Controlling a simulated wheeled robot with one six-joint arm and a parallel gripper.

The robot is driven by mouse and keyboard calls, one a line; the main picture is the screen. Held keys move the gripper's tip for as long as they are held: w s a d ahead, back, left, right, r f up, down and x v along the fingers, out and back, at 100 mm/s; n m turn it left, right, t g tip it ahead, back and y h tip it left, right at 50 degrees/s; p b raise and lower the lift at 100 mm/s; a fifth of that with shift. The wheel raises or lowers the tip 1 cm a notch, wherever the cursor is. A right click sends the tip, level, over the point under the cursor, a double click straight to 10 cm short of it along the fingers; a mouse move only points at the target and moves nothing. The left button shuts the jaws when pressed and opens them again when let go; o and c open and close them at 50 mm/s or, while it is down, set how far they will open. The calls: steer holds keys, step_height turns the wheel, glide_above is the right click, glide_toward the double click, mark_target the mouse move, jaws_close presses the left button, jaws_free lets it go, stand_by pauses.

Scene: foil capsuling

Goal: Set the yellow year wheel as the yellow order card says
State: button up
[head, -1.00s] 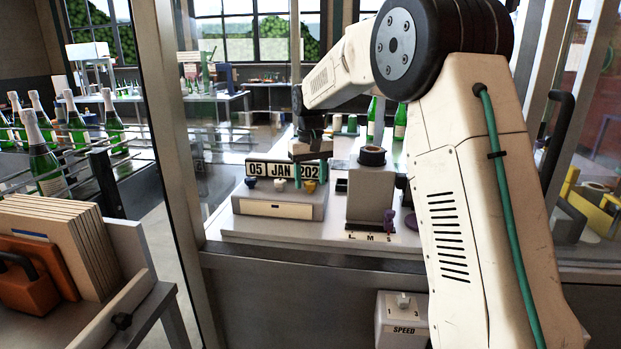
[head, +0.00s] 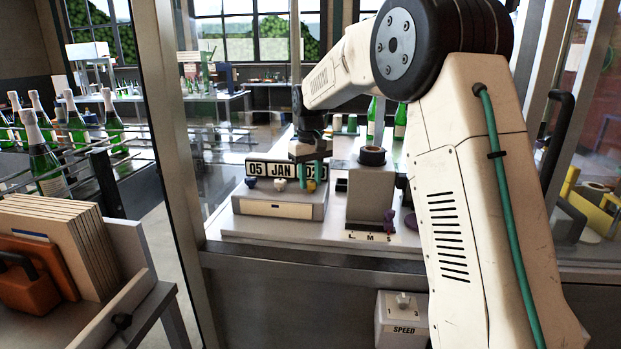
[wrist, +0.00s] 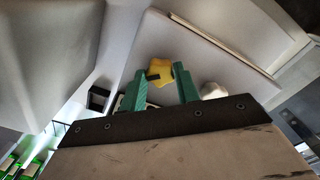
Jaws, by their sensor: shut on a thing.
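The date stamp unit (head: 290,205) shows 05, JAN and a year partly covered by my fingers. Below the display are a blue wheel (head: 251,182), a white wheel (head: 280,184) and the yellow year wheel (head: 311,186). My gripper (head: 312,175) is at the yellow wheel. In the wrist view the yellow wheel (wrist: 160,70) is a lobed knob between the two green fingertips (wrist: 160,80), which are shut on it. The white wheel (wrist: 213,90) is just right of the fingers there. I cannot make out a yellow order card or the full year.
A speed box (head: 402,318) is below the bench edge. Frame posts and a bottle rack (head: 80,160) flank the left.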

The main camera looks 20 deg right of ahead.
mark_target(310, 182)
steer(key=n, duration=0.5)
steer(key=shift+r+n, duration=0.1)
steer(key=shift+n, duration=2.4)
steer(key=o, duration=1)
step_height(310, 182, up, 8)
steer(key=shift+f, duration=0.1)
